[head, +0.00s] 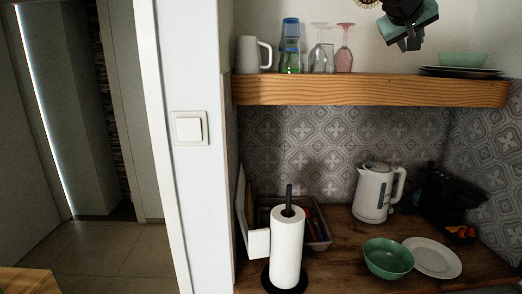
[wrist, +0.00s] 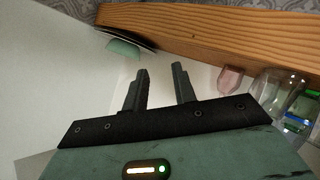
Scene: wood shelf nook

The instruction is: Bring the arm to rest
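My gripper (head: 408,40) is at the top right in the head view, in front of the wall above the wooden shelf. In the wrist view its two dark fingers (wrist: 160,90) stand apart with nothing between them. The fingers point toward the wall and the shelf edge. My gripper is apart from the glasses and the bowl on the shelf. Most of my arm is outside the head view.
The wooden shelf (head: 370,91) holds a white mug (head: 248,54), several glasses and a green bowl (head: 463,59) on dark plates. Below are a paper towel roll (head: 287,248), a kettle (head: 374,192), a green bowl (head: 388,259) and a white plate (head: 434,257). Open floor lies left.

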